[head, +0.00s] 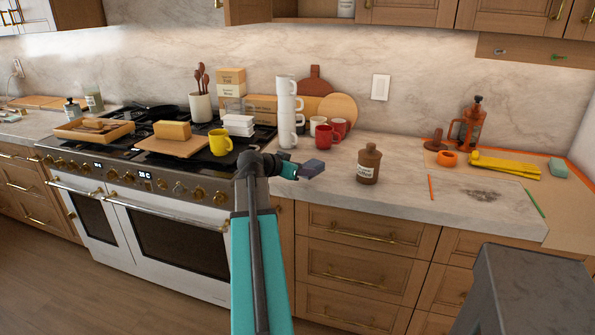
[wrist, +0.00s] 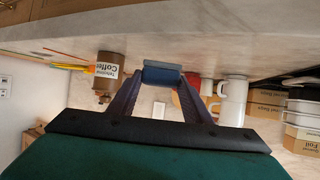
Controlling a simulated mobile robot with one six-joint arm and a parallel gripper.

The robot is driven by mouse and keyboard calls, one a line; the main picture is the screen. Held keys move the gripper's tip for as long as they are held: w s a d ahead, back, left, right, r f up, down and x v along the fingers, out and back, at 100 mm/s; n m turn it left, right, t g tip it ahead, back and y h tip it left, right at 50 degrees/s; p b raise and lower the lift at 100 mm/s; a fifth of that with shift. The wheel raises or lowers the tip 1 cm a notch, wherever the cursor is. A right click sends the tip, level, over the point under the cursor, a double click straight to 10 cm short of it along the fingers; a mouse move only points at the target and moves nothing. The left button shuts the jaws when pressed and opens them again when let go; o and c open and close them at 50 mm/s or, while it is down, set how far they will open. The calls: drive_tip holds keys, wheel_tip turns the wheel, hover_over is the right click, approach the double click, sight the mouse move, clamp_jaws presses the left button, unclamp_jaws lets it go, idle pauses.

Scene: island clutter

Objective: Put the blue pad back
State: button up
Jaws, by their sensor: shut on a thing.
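The blue pad (head: 311,168) is a small dark blue block held at the end of my arm in the head view, above the counter's front edge. My gripper (head: 293,171) is shut on it. In the wrist view the blue pad (wrist: 161,74) sits between the two fingertips of my gripper (wrist: 160,84). A green-teal block (head: 558,168) lies on the brown board at the far right of the counter.
A brown coffee bottle (head: 369,163) stands right of my gripper. White stacked mugs (head: 286,110) and red mugs (head: 328,136) stand behind it. A yellow mug (head: 220,141) is on the stove.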

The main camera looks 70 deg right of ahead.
drive_tip(key=shift+w+d+f+p, duration=0.1)
drive_tip(key=shift+w+d+p, duration=0.1)
drive_tip(key=shift+w+d, duration=0.6)
drive_tip(key=shift+w+d+f+p, duration=0.15)
drive_tip(key=shift+w+d, duration=0.25)
drive_tip(key=shift+d, duration=0.75)
drive_tip(key=shift+w+d+f+p, duration=0.1)
drive_tip(key=shift+w+d+p, duration=0.1)
drive_tip(key=shift+w+d, duration=0.6)
drive_tip(key=shift+s+d, duration=0.15)
drive_tip(key=shift+s, duration=0.05)
drive_tip(key=shift+f+p, duration=0.45)
drive_tip(key=shift+f, duration=1.3)
drive_tip(key=o, duration=1.2)
drive_tip(key=shift+c, duration=0.2)
drive_tip(key=b+v, duration=0.2)
drive_tip(key=v, duration=1)
